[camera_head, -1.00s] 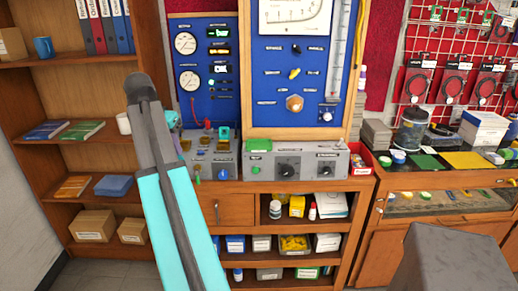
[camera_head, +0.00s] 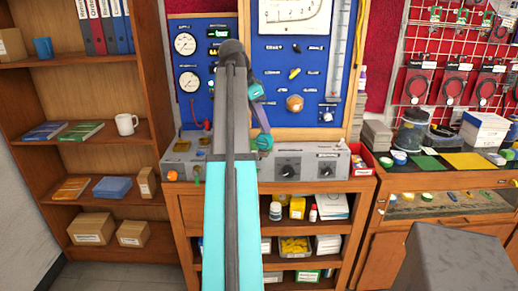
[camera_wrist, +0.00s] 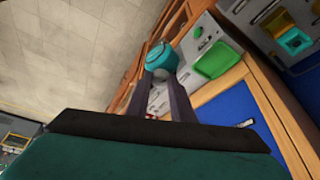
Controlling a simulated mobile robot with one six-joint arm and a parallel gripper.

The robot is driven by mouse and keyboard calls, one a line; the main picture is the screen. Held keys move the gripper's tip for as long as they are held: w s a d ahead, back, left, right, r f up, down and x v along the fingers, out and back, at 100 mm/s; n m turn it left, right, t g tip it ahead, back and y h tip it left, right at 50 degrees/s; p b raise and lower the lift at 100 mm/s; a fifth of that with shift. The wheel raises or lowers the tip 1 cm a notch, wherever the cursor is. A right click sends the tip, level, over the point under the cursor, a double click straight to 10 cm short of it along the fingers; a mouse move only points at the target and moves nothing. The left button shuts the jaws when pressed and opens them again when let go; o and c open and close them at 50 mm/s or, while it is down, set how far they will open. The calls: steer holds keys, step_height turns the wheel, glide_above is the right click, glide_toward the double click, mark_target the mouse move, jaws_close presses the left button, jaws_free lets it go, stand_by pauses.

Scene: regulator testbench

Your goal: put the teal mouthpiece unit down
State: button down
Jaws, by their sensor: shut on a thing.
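The wrist view also shows a green pad (camera_wrist: 216,60) on the box beside the unit. My arm hides much of the box's middle in the head view.
The grey control box (camera_head: 318,163) with black knobs stands on the wooden cabinet. A blue gauge panel (camera_head: 290,80) rises behind. A red box (camera_head: 362,163) stands at right.

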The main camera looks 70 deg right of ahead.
steer(key=shift+s+d+r, duration=0.1)
steer(key=shift+s, duration=0.15)
steer(key=w+d+p, duration=0.1)
steer(key=w+d, duration=0.2)
steer(key=d, duration=0.3)
steer(key=w+d+f+p, duration=0.1)
steer(key=w+d, duration=0.3)
steer(key=d, duration=0.3)
steer(key=shift+f, duration=0.2)
stand_by(0.4)
steer(key=shift+w+d+f+p, duration=0.1)
steer(key=shift+d+f+p, duration=0.15)
steer(key=shift+f, duration=0.35)
steer(key=shift+w+d+f+p, duration=0.1)
steer(key=shift+f+p, duration=0.25)
steer(key=shift+f, duration=0.25)
steer(key=shift+w+d+f+p, duration=0.1)
steer(key=shift+d+f+p, duration=0.15)
steer(key=shift+f, duration=0.5)
steer(key=c, duration=1.5)
jaws_free()
steer(key=shift+c, duration=0.2)
